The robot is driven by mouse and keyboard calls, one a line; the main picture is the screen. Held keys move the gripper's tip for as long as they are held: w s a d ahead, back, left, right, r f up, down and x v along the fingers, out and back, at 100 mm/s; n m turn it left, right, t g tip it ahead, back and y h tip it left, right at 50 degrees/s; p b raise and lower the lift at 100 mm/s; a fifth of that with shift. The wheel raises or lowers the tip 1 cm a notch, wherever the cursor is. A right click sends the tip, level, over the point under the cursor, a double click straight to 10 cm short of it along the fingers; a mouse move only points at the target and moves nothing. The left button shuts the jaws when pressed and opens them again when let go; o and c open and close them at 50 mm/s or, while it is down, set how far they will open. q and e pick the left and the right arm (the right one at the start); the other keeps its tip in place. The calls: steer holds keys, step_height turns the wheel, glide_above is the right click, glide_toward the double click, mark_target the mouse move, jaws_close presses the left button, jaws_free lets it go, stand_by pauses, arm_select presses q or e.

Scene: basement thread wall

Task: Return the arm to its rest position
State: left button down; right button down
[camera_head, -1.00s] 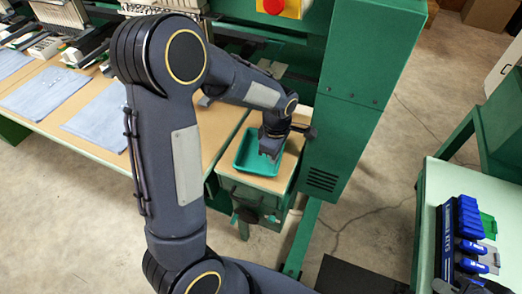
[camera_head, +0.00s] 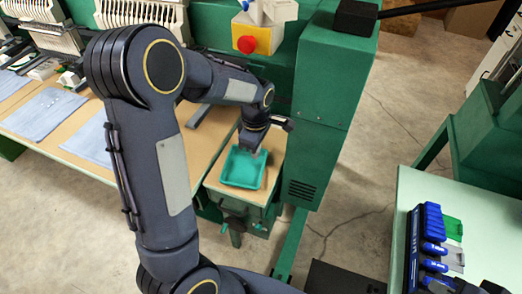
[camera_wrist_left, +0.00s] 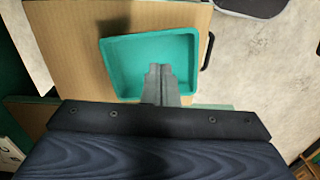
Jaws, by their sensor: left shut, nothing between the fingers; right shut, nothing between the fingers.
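My left arm (camera_head: 150,150) reaches across the head view from the bottom and bends down toward the machine's end. My left gripper (camera_head: 252,152) is above the rear part of a teal tray (camera_head: 240,178). In the left wrist view its two fingers (camera_wrist_left: 160,70) are together with nothing between them, over the near side of the tray (camera_wrist_left: 118,62). The tray looks empty. My right gripper is not in view.
The tray sits on a wooden-topped stand (camera_head: 216,178) beside a green machine column (camera_head: 325,110). A red knob (camera_head: 247,45) on a yellow box is behind the arm. Blue cloths (camera_head: 45,112) lie on the table at left. A pale bench (camera_head: 445,195) with a blue rack (camera_head: 432,235) stands at right.

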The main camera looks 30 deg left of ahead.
arm_select(q)
steer(key=shift+r, duration=0.3)
steer(key=s+d+r+m+t+h, duration=0.2)
steer(key=s+r+m, duration=0.3)
steer(key=s+m, duration=0.3)
steer(key=s+d+r+m+t+h, duration=0.1)
steer(key=s+d+r+m+t, duration=0.2)
steer(key=s+r+m, duration=0.3)
steer(key=shift+s+d+r+m+t+h, duration=0.5)
steer(key=shift+s+m, duration=1)
steer(key=shift+s, duration=2)
steer(key=shift+d+f, duration=0.1)
steer(key=shift+f, duration=0.15)
